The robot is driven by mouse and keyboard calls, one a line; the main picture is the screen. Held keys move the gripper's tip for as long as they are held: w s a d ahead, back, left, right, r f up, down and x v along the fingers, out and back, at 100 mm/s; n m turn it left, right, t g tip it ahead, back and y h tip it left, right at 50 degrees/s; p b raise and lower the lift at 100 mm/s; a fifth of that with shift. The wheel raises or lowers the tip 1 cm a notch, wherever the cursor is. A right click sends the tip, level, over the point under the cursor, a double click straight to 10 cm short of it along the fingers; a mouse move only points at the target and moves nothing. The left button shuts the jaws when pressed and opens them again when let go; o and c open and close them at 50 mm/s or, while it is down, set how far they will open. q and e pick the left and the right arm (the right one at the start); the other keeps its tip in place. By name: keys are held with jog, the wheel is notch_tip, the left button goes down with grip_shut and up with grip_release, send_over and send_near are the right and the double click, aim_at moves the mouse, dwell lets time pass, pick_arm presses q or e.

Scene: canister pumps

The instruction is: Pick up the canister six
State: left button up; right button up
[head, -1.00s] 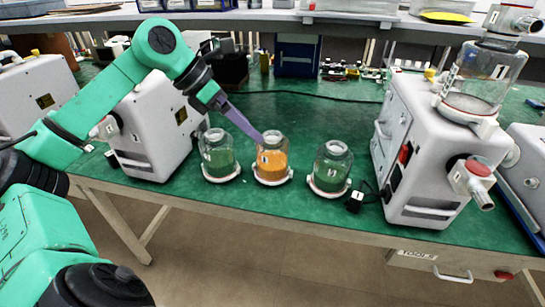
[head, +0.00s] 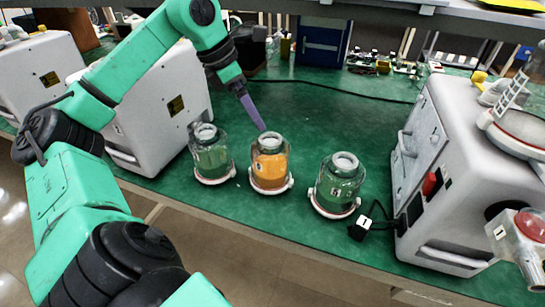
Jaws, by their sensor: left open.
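Three clear glass canisters stand in a row on the green bench, each on a white round base with a small label. I cannot read for sure which label is six. My left gripper (head: 262,128) has long purple fingers, seen nearly edge-on and pointing down at the top of the orange canister. It is open with nothing held. Whether the tips touch the jar's rim cannot be told. My right gripper is not in view.
A grey pump machine (head: 447,170) stands right of the canisters, with a black plug and white tag (head: 359,230) before it. Another grey machine (head: 160,115) stands at left behind my arm.

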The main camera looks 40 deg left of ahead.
aim_at(270, 138)
pick_arm(q)
jog(key=x, duration=0.3)
jog(key=shift+w+f, duration=0.2)
jog(key=x, duration=0.5)
jog(key=shift+w+f, duration=0.15)
grip_shut()
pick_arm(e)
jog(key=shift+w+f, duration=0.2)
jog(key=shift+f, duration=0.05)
